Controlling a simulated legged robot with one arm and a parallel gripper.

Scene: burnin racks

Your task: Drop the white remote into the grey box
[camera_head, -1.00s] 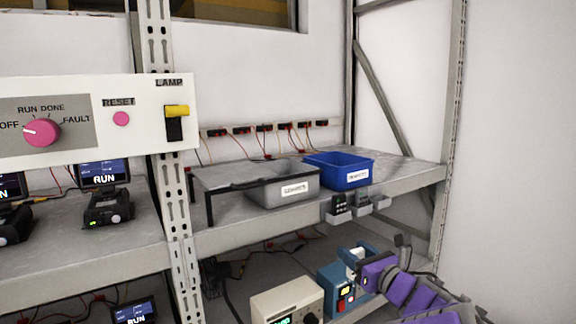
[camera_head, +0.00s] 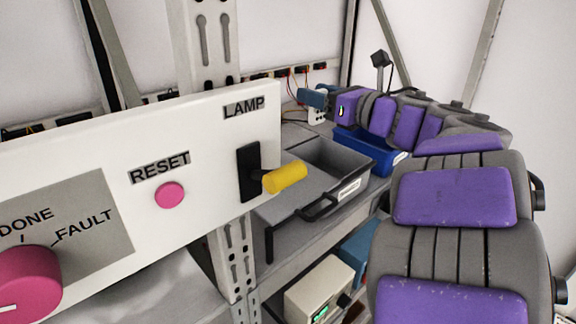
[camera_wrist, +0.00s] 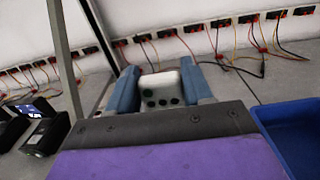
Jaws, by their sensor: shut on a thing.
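My gripper (camera_head: 313,98) is shut on the white remote (camera_head: 318,115), which shows below the blue fingers. In the wrist view the remote (camera_wrist: 161,90), white with dark buttons, sits between the two blue fingers (camera_wrist: 158,78). The grey box (camera_head: 325,157) stands on the shelf, its inside looking empty, with a white label on its front. In the head view my gripper appears above and behind the grey box's far edge; its exact height over it is unclear. The grey box is not seen in the wrist view.
A blue box (camera_head: 372,150) stands right of the grey box, partly hidden by my arm; it also shows in the wrist view (camera_wrist: 295,130). A black rail (camera_head: 318,208) runs before the grey box. A lamp panel with a yellow lever (camera_head: 285,177) juts out close by on the left.

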